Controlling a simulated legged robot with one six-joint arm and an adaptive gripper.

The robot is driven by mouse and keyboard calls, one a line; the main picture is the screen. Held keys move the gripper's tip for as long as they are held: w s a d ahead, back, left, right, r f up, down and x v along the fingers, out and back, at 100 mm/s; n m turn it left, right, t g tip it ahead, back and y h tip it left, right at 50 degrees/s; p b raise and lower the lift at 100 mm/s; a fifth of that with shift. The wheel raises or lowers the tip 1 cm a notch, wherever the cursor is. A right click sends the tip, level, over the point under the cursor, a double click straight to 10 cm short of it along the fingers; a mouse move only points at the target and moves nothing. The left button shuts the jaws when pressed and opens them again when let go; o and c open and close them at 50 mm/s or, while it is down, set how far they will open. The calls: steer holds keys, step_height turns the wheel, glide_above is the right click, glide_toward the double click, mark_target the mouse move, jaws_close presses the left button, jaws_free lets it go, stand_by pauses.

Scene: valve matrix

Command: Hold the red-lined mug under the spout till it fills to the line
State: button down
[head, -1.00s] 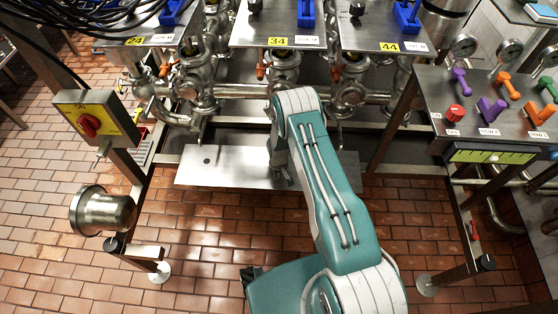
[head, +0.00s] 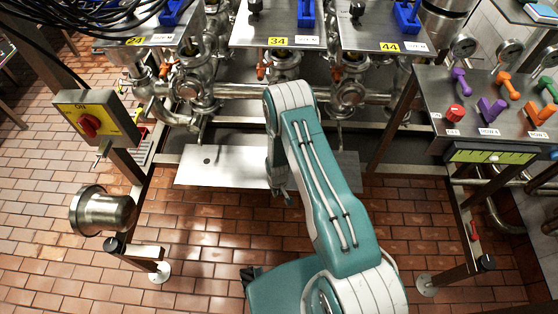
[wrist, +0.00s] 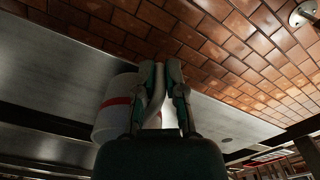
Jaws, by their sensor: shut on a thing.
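The mug (wrist: 112,120) is white with a red line around it and shows in the wrist view, tilted in the picture. My gripper (wrist: 160,85) is shut on it, with a finger on either side of a pale part; I cannot tell whether that is handle or wall. In the head view my gripper (head: 281,190) is at the front edge of the metal shelf (head: 220,170), and my arm hides the mug. Thin downturned spouts show left (head: 200,130) and right (head: 340,132) above the shelf; the middle is behind my arm. The mug's inside is hidden.
Panels marked 24 (head: 134,41), 34 (head: 278,42) and 44 (head: 389,46) carry blue handles above steel pipes. A yellow box with a red switch (head: 90,125) and a steel pot (head: 101,211) are left. A lever panel (head: 485,105) is right. Tiled floor lies open in front.

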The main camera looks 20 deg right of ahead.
steer(key=shift+s+a+r, duration=0.25)
steer(key=shift+s+r, duration=0.25)
steer(key=shift+s, duration=0.3)
steer(key=shift+s+a+r, duration=0.25)
steer(key=shift+s+r, duration=0.25)
steer(key=shift+s, duration=0.25)
steer(key=shift+s+a+r, duration=0.25)
steer(key=shift+s+r, duration=0.25)
steer(key=shift+s, duration=0.3)
